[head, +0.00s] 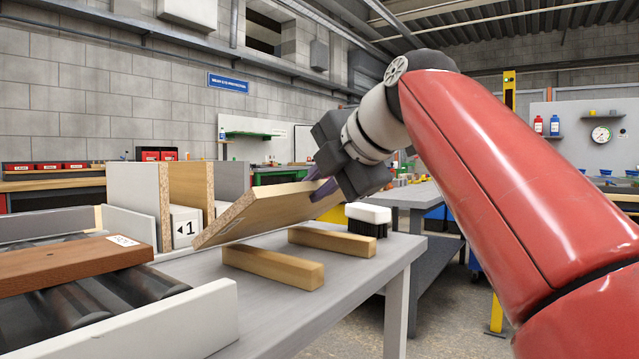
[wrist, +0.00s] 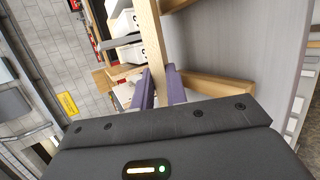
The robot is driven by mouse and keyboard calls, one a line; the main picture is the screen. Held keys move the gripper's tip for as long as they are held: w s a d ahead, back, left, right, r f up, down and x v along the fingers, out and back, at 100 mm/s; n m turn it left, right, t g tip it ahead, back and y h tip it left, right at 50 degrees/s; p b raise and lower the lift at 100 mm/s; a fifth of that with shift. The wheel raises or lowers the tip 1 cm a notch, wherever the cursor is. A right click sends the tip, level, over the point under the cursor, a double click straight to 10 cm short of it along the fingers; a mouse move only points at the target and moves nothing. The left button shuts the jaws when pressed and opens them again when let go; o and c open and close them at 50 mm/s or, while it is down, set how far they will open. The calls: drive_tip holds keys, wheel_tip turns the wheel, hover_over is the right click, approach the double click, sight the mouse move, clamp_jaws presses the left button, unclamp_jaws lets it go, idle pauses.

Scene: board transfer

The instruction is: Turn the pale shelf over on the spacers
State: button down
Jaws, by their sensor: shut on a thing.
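The pale shelf (head: 265,212) is a light wooden board with a speckled chipboard end. In the head view it is tilted, its left end low and its right end raised. My gripper (head: 322,187) is shut on its raised right end. In the wrist view the purple fingers (wrist: 160,92) stand on both sides of the shelf's edge (wrist: 151,42). Two pale wooden spacers, a nearer one (head: 275,266) and a farther one (head: 345,241), lie on the grey table (head: 345,290) below the shelf. I cannot tell whether the shelf's low end touches anything.
Behind the shelf is a rack of upright boards (head: 190,185) with a "1" label. At left, a brown board (head: 70,265) lies on a roller conveyor (head: 130,288). The front of the table is clear.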

drive_tip(key=shift+f+b, duration=0.35)
drive_tip(key=shift+b, duration=0.2)
drive_tip(key=shift+s+d+f+t+y+b, duration=0.25)
drive_tip(key=shift+d+f+t+y+b, duration=0.2)
drive_tip(key=shift+b, duration=1.3)
drive_tip(key=shift+s+a+f, duration=0.1)
drive_tip(key=shift+f, duration=0.15)
drive_tip(key=shift+s+d+f+t+y, duration=0.1)
drive_tip(key=shift+d+f+t+y, duration=0.15)
drive_tip(key=shift+d+f+t, duration=0.15)
drive_tip(key=shift+a, duration=0.1)
drive_tip(key=shift+f, duration=0.1)
drive_tip(key=shift+s+d+f+m+t+y, duration=0.2)
drive_tip(key=shift+f+m+t+y, duration=0.15)
drive_tip(key=shift+f, duration=0.25)
drive_tip(key=shift+f, duration=0.1)
idle(0.6)
